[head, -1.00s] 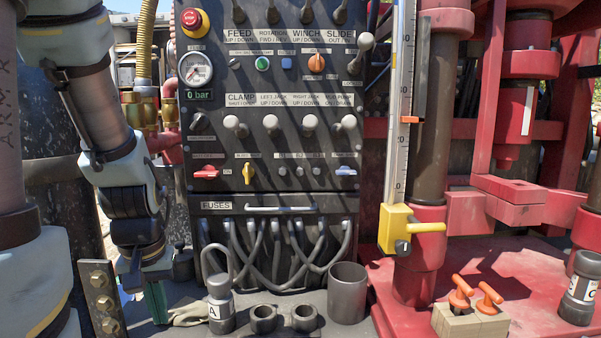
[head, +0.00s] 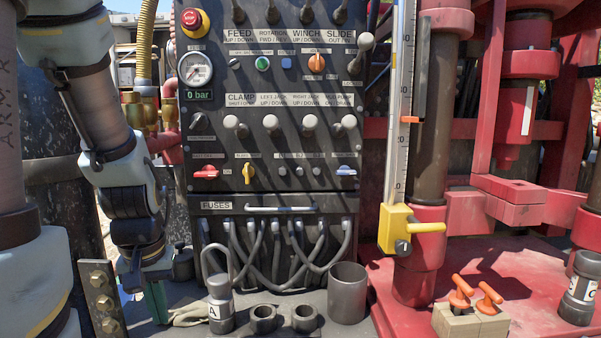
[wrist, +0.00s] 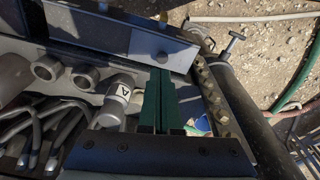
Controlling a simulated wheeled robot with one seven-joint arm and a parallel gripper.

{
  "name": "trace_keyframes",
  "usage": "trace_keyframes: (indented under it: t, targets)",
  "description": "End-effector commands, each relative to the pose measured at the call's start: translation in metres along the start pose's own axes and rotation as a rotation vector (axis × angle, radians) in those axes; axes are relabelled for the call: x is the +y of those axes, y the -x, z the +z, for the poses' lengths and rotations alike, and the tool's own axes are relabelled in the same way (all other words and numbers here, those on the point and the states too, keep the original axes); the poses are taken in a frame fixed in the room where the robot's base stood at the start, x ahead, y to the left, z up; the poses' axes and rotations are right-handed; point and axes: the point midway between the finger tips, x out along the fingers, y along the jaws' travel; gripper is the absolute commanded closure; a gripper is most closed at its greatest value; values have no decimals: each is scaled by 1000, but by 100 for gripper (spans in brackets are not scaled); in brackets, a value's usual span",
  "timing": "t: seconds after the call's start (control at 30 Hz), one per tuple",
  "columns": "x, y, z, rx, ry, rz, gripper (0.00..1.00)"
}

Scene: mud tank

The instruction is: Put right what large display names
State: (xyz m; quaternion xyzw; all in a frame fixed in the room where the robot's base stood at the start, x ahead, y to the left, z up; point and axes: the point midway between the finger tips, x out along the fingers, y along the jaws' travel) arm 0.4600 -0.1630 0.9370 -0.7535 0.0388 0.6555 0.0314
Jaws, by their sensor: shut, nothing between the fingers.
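No large display shows in these views; a small readout (head: 199,96) under a round gauge (head: 196,69) reads 0 bar. The dark control panel (head: 290,182) carries levers, coloured knobs, a red stop button (head: 193,20), and labels such as FEED, WINCH, SLIDE and CLAMP. Below it is a FUSES section (head: 217,206) with several looped grey cables (head: 284,260). My gripper (head: 157,310) points down at the panel's lower left, its green fingers together and empty. In the wrist view the shut gripper (wrist: 158,78) lies right of a grey bottle marked A (wrist: 119,93).
Bottle A (head: 220,307), two short rings (head: 263,318) and an open cup (head: 347,293) stand before the panel. Right are a yellow slider (head: 396,232) on a scale, a wooden block (head: 470,322) with orange-handled pieces, and a bottle marked C (head: 579,290). A bolted plate (head: 102,300) stands left.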

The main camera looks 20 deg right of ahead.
Motion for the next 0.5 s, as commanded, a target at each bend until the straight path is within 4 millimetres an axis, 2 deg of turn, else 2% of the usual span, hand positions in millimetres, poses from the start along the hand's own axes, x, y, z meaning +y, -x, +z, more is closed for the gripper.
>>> trace_keyframes:
  t: [0.17, 0.27, 0.37, 0.5]
  targets:
    - [1, 1, -1, -2, -18, -2, 100]
    - [6, 3, -4, -12, -95, -11, 100]
    - [15, 6, -9, -34, -246, -31, 100]
    - [32, 13, -20, -76, -545, -79, 100]
